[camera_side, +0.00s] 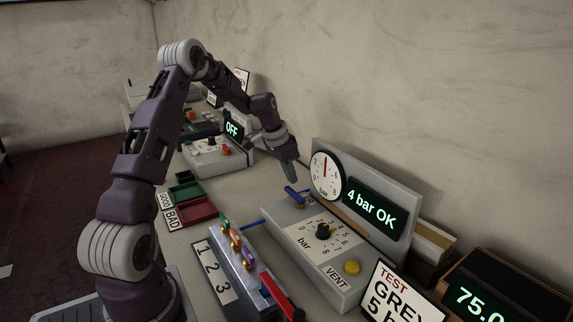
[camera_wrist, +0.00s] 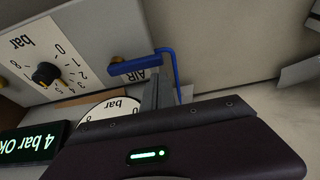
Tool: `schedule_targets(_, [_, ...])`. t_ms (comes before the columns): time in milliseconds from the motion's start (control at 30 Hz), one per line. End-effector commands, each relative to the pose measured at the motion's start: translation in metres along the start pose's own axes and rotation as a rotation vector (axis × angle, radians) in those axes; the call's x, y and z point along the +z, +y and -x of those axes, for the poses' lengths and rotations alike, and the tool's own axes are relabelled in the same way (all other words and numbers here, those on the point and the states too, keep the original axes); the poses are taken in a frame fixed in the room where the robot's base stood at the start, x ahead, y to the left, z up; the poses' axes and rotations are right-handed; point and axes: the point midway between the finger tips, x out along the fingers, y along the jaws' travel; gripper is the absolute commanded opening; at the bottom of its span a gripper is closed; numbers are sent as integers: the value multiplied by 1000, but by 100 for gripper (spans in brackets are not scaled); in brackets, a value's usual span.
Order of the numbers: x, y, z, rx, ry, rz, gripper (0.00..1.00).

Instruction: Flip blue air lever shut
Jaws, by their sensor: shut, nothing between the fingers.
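The blue air lever (camera_side: 294,194) sits on the top left corner of the grey pressure box (camera_side: 280,222). In the wrist view the lever (camera_wrist: 140,64) lies across the panel beside the word AIR. My gripper (camera_side: 294,181) is shut and empty, pointing down just above and behind the lever. In the wrist view its fingertips (camera_wrist: 158,84) are close to the lever's end; I cannot tell whether they touch it. The display (camera_side: 370,213) reads "4 bar OK".
A round gauge (camera_side: 326,176) and backboard stand close behind the lever. A black dial (camera_side: 323,231) and a yellow vent button (camera_side: 352,267) are on the box. A blue tube (camera_wrist: 175,66) bends close to my fingers. A rack with a red lever (camera_side: 276,293) stands in front.

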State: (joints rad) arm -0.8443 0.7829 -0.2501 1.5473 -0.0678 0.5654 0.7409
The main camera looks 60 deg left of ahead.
Motion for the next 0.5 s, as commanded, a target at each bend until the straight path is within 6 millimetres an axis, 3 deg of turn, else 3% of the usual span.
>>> schedule_targets(200, [0,0,-21,0,0,0,0])
schedule_targets(500, [0,0,-22,-1,0,0,0])
